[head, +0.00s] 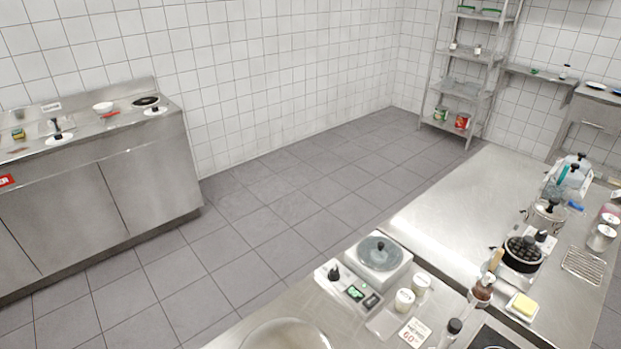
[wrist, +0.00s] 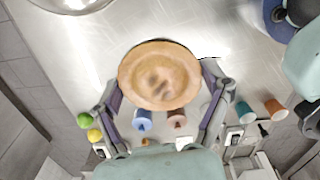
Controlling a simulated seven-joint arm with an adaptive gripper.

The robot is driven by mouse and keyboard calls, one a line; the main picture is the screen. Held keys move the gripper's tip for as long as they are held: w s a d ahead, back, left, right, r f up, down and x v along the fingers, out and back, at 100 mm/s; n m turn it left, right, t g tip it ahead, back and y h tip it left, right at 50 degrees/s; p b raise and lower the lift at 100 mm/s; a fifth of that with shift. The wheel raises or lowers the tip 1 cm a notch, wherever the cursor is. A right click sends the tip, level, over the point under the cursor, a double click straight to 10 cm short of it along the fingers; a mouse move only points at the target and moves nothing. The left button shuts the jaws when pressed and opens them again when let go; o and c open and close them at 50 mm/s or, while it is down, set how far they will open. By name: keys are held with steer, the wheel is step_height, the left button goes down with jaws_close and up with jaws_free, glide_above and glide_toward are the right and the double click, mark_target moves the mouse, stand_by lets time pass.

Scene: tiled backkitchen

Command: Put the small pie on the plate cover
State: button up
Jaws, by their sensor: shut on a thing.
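The small pie (wrist: 160,76) is round and tan-brown with darker marks in its middle. My gripper (wrist: 160,92) is shut on it in the wrist view, one finger at each side of its rim. The pie hides what lies directly beneath it. Neither pie nor gripper can be made out in the head view. I cannot tell for sure which thing is the plate cover. A round grey lid with a dark knob (head: 379,252) lies on a white appliance in the head view. A shiny round metal piece (wrist: 72,3) is cut off at the wrist view's top left.
Blue and orange cups (wrist: 244,112) and green and yellow round items (wrist: 86,120) show in the wrist view.

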steer(key=w+d+r+m, duration=0.4)
steer(key=w+d+m, duration=0.2)
steer(key=d, duration=0.3)
glide_toward(284, 348)
steer(key=s+f, duration=0.1)
steer(key=s+d+f, duration=0.1)
steer(key=s, duration=0.1)
steer(key=shift+s+f, duration=0.3)
steer(key=shift+f, duration=0.1)
steer(key=shift+w+f, duration=0.2)
steer(key=shift+f, duration=0.05)
steer(key=shift+w+a+f, duration=0.15)
steer(key=shift+f, duration=1.55)
steer(key=shift+f, duration=0.2)
steer(key=o, duration=0.6)
